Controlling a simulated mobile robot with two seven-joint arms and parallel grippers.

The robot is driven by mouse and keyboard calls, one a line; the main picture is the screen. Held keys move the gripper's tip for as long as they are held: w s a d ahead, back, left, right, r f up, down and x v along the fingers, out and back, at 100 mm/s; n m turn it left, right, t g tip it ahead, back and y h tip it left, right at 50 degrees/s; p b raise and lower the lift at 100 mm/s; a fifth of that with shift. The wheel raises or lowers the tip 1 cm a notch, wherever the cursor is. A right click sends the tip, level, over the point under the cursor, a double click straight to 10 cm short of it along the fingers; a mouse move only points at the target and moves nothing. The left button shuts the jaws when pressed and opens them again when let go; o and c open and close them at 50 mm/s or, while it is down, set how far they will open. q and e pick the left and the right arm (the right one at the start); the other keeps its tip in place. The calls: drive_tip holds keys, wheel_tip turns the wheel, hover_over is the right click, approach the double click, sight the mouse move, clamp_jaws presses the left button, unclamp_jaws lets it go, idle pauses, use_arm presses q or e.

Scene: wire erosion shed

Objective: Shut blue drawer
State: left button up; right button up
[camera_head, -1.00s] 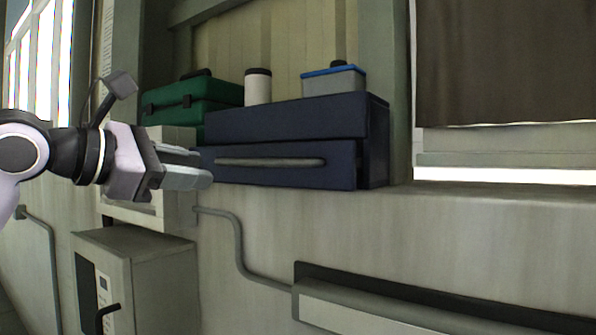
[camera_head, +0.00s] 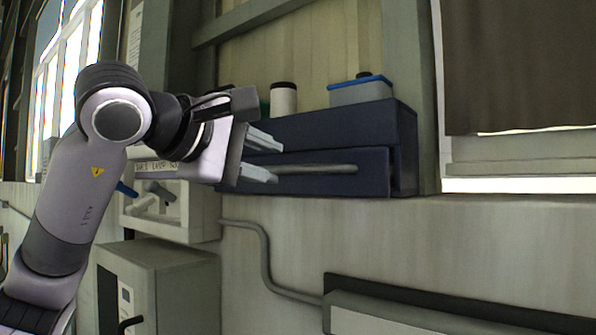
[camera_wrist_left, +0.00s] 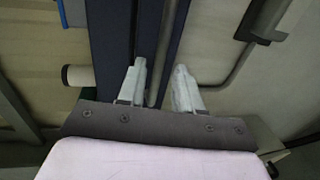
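The blue drawer (camera_head: 345,183) is the lower front of a dark blue cabinet (camera_head: 365,125) on a ledge. Its front stands a little out from the cabinet, with a dark gap above. A long grey bar handle (camera_head: 320,168) runs across it. My left gripper (camera_head: 262,157) is open at the handle's left end, its fingers covering part of the drawer. In the left wrist view, the handle (camera_wrist_left: 164,55) runs between the spread fingers (camera_wrist_left: 160,82); contact cannot be told. The drawer front also shows there (camera_wrist_left: 146,35). My right gripper is not in view.
A white cylinder with a dark lid (camera_head: 283,100) and a grey box with a blue rim (camera_head: 360,92) stand on the cabinet. A grey pipe (camera_head: 265,255) and a wall box (camera_head: 170,285) are below. The ledge right of the cabinet is clear.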

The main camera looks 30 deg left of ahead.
sight(285, 167)
use_arm(q)
drive_tip(key=x, duration=0.4)
drive_tip(key=shift+w, duration=0.1)
drive_tip(key=shift+w+d+f, duration=0.1)
drive_tip(key=shift+w+f, duration=0.05)
drive_tip(key=shift+w, duration=0.5)
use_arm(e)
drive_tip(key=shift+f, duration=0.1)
use_arm(q)
clamp_jaws()
drive_tip(key=shift+w+p, duration=0.15)
drive_tip(key=shift+p, duration=0.15)
drive_tip(key=p+x, duration=0.1)
drive_tip(key=x, duration=0.2)
drive_tip(key=shift+w+d+r+p, duration=0.1)
drive_tip(key=shift+w+r+p, duration=0.3)
unclamp_jaws()
drive_tip(key=shift+w, duration=0.15)
drive_tip(key=shift+f, duration=0.1)
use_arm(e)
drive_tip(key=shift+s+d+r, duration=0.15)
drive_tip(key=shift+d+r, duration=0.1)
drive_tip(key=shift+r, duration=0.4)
